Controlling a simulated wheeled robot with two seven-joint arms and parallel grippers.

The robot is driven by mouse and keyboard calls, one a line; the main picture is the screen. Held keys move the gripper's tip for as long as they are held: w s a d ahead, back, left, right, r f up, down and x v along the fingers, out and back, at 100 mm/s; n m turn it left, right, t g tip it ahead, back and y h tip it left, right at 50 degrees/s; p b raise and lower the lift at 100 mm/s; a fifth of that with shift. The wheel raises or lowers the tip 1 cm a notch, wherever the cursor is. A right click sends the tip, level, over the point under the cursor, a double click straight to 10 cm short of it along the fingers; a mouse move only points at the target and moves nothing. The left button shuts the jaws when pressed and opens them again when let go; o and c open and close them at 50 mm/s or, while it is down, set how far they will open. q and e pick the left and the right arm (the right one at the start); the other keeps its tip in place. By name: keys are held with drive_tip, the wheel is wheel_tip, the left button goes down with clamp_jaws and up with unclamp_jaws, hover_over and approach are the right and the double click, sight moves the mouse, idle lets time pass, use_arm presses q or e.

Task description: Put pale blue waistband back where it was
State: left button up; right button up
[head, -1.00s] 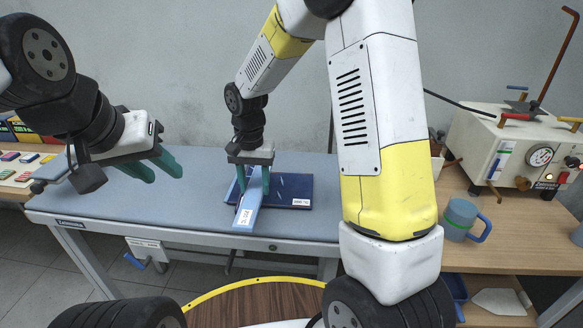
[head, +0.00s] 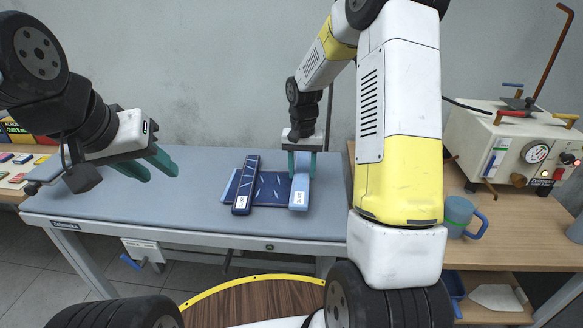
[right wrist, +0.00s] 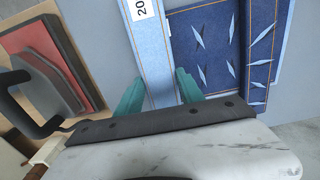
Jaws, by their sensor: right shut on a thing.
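The pale blue waistband (head: 300,188) is a narrow denim strip with a white label at its near end. It lies at the right edge of a dark blue slashed denim panel (head: 272,187) on the grey-blue table. My right gripper (head: 301,163) is shut on its far part. In the right wrist view, teal fingers (right wrist: 160,93) stand on both sides of the waistband (right wrist: 150,55). Whether it rests on the table or is slightly above is unclear. My left gripper (head: 148,165) is open and empty over the table's left part.
A navy waistband (head: 245,185) with a label lies along the panel's left edge. A pale blue piece (head: 230,186) shows beside it. A blue mug (head: 460,215) and a white machine (head: 515,140) stand on the wooden table to the right. The grey-blue table's left part is clear.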

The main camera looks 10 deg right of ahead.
sight(301, 174)
drive_tip(key=shift+a+f, duration=0.15)
drive_tip(key=shift+f, duration=1.4)
drive_tip(key=shift+f, duration=0.1)
drive_tip(key=o, duration=1.4)
wheel_tip(301, 174, up, 12)
drive_tip(key=s+r+n+t, duration=0.2)
drive_tip(key=s+r+t, duration=0.1)
drive_tip(key=s+r, duration=0.7)
drive_tip(key=s+r+t, duration=0.1)
drive_tip(key=s, duration=0.3)
drive_tip(key=s+a+r+n+t+y, duration=0.1)
drive_tip(key=s, duration=0.4)
drive_tip(key=s+a+t+y, duration=0.1)
drive_tip(key=s, duration=0.4)
drive_tip(key=shift+s+a+r+n, duration=0.1)
drive_tip(key=shift+s+r+n, duration=0.1)
drive_tip(key=shift+r+n, duration=0.2)
